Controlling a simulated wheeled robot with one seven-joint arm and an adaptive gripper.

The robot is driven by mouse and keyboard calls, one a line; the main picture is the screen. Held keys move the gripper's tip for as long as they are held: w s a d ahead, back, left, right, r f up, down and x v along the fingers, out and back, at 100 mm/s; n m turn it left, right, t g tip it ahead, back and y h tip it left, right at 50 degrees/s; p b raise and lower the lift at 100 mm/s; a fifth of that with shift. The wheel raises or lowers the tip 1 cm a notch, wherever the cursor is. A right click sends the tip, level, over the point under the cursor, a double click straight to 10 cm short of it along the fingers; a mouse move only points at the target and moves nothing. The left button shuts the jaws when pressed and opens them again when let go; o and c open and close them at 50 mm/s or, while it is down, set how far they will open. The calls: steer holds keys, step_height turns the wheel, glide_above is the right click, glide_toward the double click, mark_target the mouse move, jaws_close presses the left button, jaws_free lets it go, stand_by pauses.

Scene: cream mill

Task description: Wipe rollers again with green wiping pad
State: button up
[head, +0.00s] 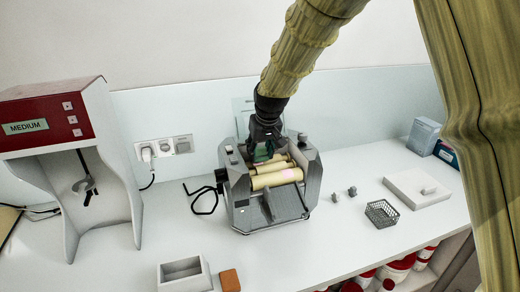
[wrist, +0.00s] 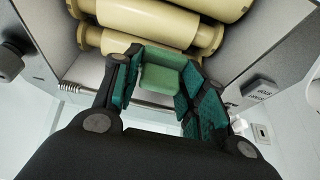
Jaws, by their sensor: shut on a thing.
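The mill (head: 262,200) is a grey machine on the white counter with cream-yellow rollers (head: 275,177) lying across its top. In the wrist view the rollers (wrist: 170,22) fill the upper part of the picture. My gripper (head: 264,146) reaches down from above to the back side of the rollers. In the wrist view it is shut on the green wiping pad (wrist: 160,76), held between its teal-lined fingers. The pad is just below the rollers in that view; I cannot tell whether it touches them. In the head view the pad is mostly hidden by the gripper.
A red and white mixer (head: 45,125) stands at the left. A black crank handle (head: 205,197) sticks out left of the mill. A grey box (head: 184,274) and an orange block (head: 230,280) lie in front. A wire basket (head: 381,213) and a white scale (head: 416,190) stand to the right.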

steer(key=shift+f, duration=0.45)
stand_by(0.6)
steer(key=shift+w, duration=0.1)
steer(key=shift+w+a+r+p, duration=0.1)
steer(key=shift+w+a+p, duration=0.1)
steer(key=shift+w, duration=0.25)
steer(key=shift+w+a+r+p, duration=0.1)
steer(key=shift+w+a+p, duration=0.1)
steer(key=shift+w, duration=0.25)
steer(key=shift+s+d, duration=0.2)
steer(key=shift+s, duration=0.3)
steer(key=shift+s+d, duration=0.15)
steer(key=shift+s, duration=0.35)
steer(key=shift+w+a+f+p, duration=0.1)
steer(key=shift+w+a+p, duration=0.1)
steer(key=shift+w, duration=0.3)
steer(key=shift+w+a+f+p, duration=0.1)
steer(key=shift+w+p, duration=0.1)
steer(key=shift+w, duration=0.3)
steer(key=shift+s+d+r, duration=0.1)
steer(key=shift+s+d, duration=0.1)
steer(key=shift+s, duration=0.35)
steer(key=shift+s+d+r, duration=0.1)
steer(key=shift+s+d, duration=0.05)
steer(key=shift+s, duration=0.35)
steer(key=shift+w, duration=0.15)
